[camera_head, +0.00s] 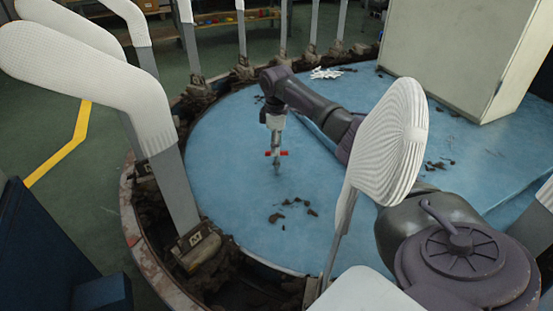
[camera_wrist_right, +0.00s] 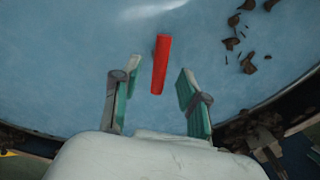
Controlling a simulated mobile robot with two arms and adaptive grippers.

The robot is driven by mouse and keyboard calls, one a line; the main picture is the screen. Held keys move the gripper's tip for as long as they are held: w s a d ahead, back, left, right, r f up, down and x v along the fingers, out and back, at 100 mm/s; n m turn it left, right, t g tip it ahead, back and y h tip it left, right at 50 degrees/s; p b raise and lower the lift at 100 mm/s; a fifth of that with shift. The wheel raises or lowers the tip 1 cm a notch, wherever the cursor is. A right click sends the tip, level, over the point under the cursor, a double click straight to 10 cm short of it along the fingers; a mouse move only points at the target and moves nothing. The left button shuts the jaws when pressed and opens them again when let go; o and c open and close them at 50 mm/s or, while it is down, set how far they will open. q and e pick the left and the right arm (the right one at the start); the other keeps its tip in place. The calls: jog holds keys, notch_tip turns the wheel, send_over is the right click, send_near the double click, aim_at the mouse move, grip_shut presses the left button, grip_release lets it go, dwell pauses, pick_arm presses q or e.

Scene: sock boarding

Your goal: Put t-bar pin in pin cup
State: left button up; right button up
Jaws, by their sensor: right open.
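The red t-bar pin (camera_head: 284,153) shows at my right gripper, over the blue round table, in the head view. My right gripper (camera_head: 277,167) points down and hides the middle of the red bar. In the right wrist view the red bar (camera_wrist_right: 160,65) lies just beyond the gap between the fingers of my right gripper (camera_wrist_right: 152,82). The fingers are apart, with clear blue between each of them and the bar. Whether the bar has a stem below it cannot be seen. I cannot make out a pin cup. My left gripper is not in view.
The blue round table (camera_head: 228,185) has dark scraps (camera_head: 290,205) scattered on it. White-covered leg forms (camera_head: 90,80) stand along its rim, one (camera_head: 395,135) close in front. A pile of white pieces (camera_head: 325,73) lies at the back, left of a pale cabinet (camera_head: 455,55).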

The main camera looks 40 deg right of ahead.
aim_at(277, 163)
notch_tip(277, 163, down, 5)
jog(key=shift+f+b, duration=0.15)
jog(key=shift+b, duration=0.5)
jog(key=shift+c, duration=0.2)
grip_shut()
